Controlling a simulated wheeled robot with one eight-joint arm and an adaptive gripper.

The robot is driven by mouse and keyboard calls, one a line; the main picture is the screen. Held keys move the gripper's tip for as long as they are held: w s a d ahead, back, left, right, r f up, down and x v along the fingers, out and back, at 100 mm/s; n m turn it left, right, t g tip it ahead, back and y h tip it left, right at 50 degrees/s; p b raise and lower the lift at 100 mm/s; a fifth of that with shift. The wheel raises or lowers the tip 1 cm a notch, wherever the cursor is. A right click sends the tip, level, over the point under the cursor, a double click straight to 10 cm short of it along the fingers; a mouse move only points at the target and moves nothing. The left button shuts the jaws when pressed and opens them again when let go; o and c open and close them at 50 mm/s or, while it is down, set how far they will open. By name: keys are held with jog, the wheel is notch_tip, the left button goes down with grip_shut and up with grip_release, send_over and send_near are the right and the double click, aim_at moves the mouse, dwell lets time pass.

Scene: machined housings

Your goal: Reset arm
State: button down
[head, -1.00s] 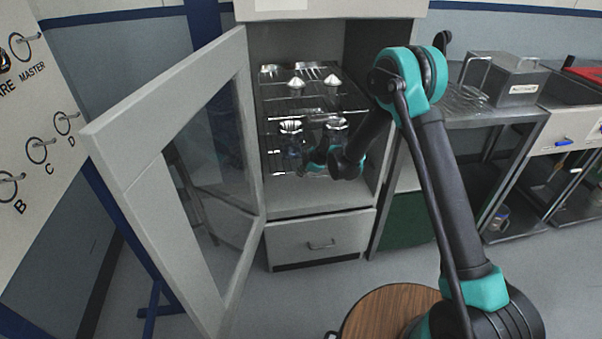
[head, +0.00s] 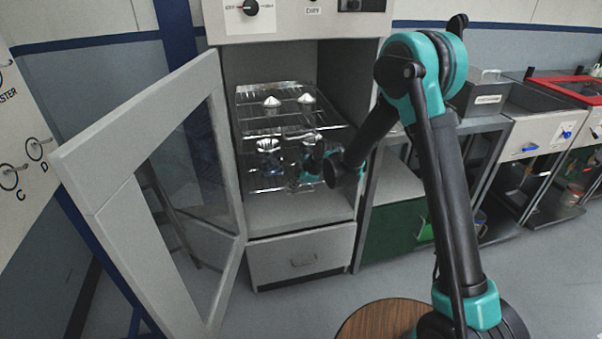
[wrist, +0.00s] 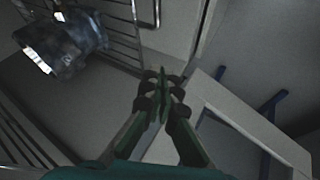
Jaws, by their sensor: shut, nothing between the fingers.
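My gripper (head: 308,168) is shut and empty at the open front of the drying cabinet (head: 300,217), beside the lower rack. In the wrist view its dark fingers (wrist: 162,88) meet, with nothing between them. A shiny machined housing (wrist: 65,45) shows at upper left in the wrist view, apart from the fingers. In the head view, metal parts sit on the upper rack (head: 285,119) and more metal pieces (head: 267,146) on the lower one. My arm bends in from the right. The exact gap between gripper and rack cannot be told.
The cabinet's glazed door (head: 90,180) stands wide open on the left. A closed drawer (head: 302,256) is below the opening. A metal table (head: 470,125) carrying a grey bin stands at right. A round wooden top (head: 383,320) is low in front.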

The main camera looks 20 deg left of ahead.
jog(key=s+d+r+m+t+h, duration=0.1)
jog(key=s+d+r+m, duration=0.2)
jog(key=d, duration=0.7)
jog(key=s+d+r+m+h, duration=0.1)
jog(key=d+r+m, duration=0.3)
jog(key=d, duration=0.5)
jog(key=s+d+r+m+t+h, duration=0.15)
jog(key=d+m, duration=0.35)
jog(key=d, duration=0.5)
jog(key=s+d+f+m+h, duration=0.1)
jog(key=s+d+m+h, duration=0.2)
jog(key=s+d+m, duration=0.8)
jog(key=s+d+g, duration=0.1)
jog(key=s+d, duration=0.6)
jog(key=d, duration=0.1)
jog(key=shift+s+f, duration=0.15)
jog(key=shift+f, duration=0.05)
